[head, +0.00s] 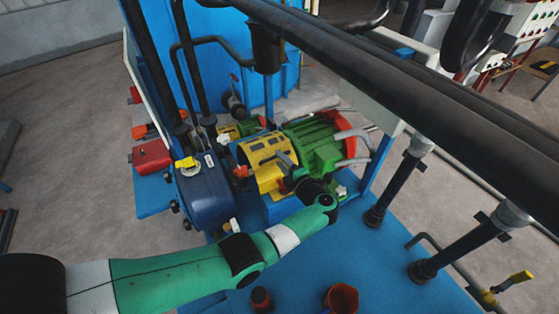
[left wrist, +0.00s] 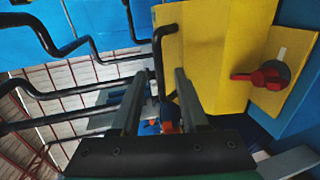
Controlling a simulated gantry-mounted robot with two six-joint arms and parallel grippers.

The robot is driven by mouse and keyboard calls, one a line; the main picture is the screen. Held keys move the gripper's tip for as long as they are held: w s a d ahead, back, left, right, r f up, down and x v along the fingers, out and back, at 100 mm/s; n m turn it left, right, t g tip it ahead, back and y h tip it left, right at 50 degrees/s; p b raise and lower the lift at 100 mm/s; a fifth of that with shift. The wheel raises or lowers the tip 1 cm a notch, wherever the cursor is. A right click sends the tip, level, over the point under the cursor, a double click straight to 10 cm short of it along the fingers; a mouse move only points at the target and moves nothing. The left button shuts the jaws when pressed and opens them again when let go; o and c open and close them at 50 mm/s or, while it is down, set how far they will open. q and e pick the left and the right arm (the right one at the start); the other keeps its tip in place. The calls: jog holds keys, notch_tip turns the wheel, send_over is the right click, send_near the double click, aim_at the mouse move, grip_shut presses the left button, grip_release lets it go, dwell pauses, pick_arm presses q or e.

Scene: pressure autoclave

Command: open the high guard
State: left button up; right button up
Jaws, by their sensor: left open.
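The guard appears to be the yellow slotted cover (head: 262,152) beside the green motor in the head view. In the left wrist view a yellow panel (left wrist: 205,50) fills the upper middle, with a black bar handle (left wrist: 157,62) along its left edge. My left gripper (head: 284,160) is in front of the yellow cover in the head view. In the left wrist view its two fingers (left wrist: 156,88) are open, and the handle shows between them. I cannot tell whether they touch it. My right gripper is not in view.
A red knob (left wrist: 262,76) sits on the yellow plate to the right. The green motor (head: 315,143) and a dark blue tank (head: 205,190) flank the cover. Thick black pipes (head: 420,95) cross above. Blue base plate (head: 345,255) is partly bare in front.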

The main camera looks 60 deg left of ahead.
pick_arm(q)
jog(key=shift+x, duration=1)
grip_shut()
dwell(0.7)
